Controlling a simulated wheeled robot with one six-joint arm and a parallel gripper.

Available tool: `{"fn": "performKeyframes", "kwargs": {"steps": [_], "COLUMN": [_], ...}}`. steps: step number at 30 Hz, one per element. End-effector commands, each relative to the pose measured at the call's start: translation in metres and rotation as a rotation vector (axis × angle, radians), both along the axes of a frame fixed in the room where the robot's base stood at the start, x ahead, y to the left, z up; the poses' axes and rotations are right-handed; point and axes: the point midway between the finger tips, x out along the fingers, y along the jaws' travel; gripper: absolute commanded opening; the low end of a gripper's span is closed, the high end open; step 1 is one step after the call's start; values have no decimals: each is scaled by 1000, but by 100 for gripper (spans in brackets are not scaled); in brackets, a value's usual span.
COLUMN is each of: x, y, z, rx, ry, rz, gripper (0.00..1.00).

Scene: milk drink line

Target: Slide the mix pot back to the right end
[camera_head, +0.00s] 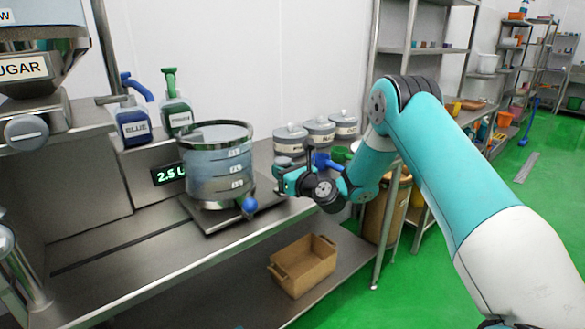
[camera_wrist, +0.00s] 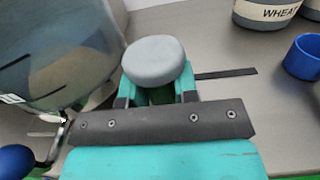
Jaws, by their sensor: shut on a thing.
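The mix pot (camera_head: 217,165), a clear vessel with a metal rim and level marks, stands upright on a flat plate (camera_head: 208,222) on the steel counter. A blue ball (camera_head: 249,205) is at its lower front. My gripper (camera_head: 287,181) is just right of the pot. In the wrist view the pot (camera_wrist: 60,50) fills the upper left, and my gripper (camera_wrist: 158,97) is shut on a round grey knob (camera_wrist: 156,60). The knob's join to the pot or plate is hidden.
A dark slot (camera_head: 110,247) runs left along the counter (camera_head: 150,262). Behind are a 2.5 L display (camera_head: 169,174), blue and green jugs (camera_head: 133,124) (camera_head: 176,112), and lidded canisters (camera_head: 319,131). A blue cup (camera_wrist: 303,57) stands right of my gripper. A brown crate (camera_head: 303,265) sits below.

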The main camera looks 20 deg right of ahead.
Motion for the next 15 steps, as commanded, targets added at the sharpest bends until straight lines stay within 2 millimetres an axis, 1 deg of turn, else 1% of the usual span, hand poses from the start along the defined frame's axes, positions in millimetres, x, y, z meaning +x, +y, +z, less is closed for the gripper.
{"fn": "performKeyframes", "kwargs": {"steps": [1,5,11,15], "x": [4,10,20,27], "y": [-4,-22,-58,-86], "z": [3,3,3,3], "rx": [1,2,2,2], "ry": [-6,-7,-9,-10], "rz": [3,6,4,3], "gripper": [0,0,0,0]}}
